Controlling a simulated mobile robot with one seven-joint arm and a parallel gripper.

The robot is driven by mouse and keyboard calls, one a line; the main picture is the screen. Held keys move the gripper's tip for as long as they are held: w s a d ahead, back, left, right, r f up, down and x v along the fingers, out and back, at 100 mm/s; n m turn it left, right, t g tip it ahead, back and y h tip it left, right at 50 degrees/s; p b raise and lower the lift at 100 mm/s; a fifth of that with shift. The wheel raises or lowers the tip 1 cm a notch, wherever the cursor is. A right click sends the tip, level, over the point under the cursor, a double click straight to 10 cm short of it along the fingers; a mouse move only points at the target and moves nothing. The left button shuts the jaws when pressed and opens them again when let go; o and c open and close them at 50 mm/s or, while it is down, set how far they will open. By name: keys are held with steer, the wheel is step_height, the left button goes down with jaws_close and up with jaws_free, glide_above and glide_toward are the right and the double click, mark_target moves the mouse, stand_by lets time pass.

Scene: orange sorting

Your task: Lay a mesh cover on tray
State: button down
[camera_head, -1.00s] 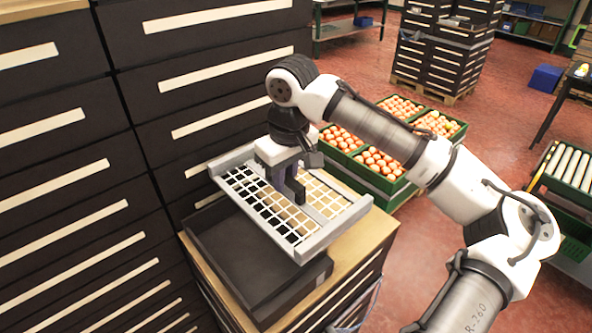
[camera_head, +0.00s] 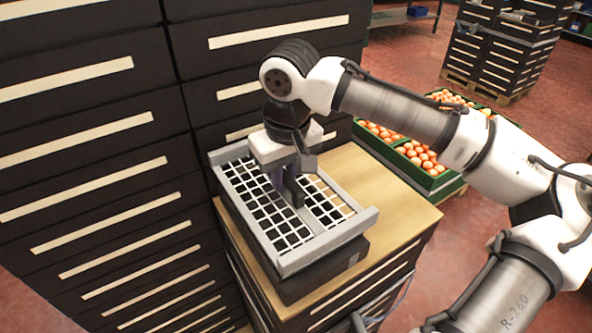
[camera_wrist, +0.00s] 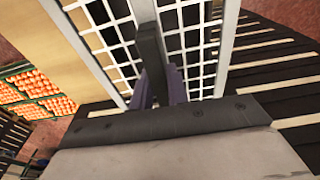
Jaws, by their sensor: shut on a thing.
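The mesh cover (camera_head: 322,238) is a light grey frame with a white grid and a bar across its middle. My gripper (camera_head: 290,196) is shut on the middle bar, and the wrist view also shows my gripper (camera_wrist: 165,85) with the grid of the mesh cover (camera_wrist: 200,47) on both sides. The black tray (camera_head: 318,280) is under the cover on the wooden top, its near side showing below the frame. The cover lies roughly over the tray, slightly askew. I cannot tell whether they touch. Most of the tray is hidden.
The wooden top (camera_head: 407,212) is bare to the right of the tray. Tall stacks of dark trays (camera_head: 95,190) stand close on the left and behind. Green crates of oranges (camera_head: 425,165) are beyond the stand, with another dark stack (camera_head: 500,52) farther back.

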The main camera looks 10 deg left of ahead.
mark_target(286, 191)
steer(key=shift+f+b, duration=1.25)
steer(key=shift+f, duration=1.4)
steer(key=c, duration=1.3)
jaws_free()
steer(key=r, duration=0.4)
steer(key=d+r+b, duration=0.1)
steer(key=r, duration=0.4)
steer(key=s+r, duration=0.1)
steer(key=r, duration=0.3)
steer(key=shift+d+r, duration=0.15)
steer(key=shift+r, duration=0.25)
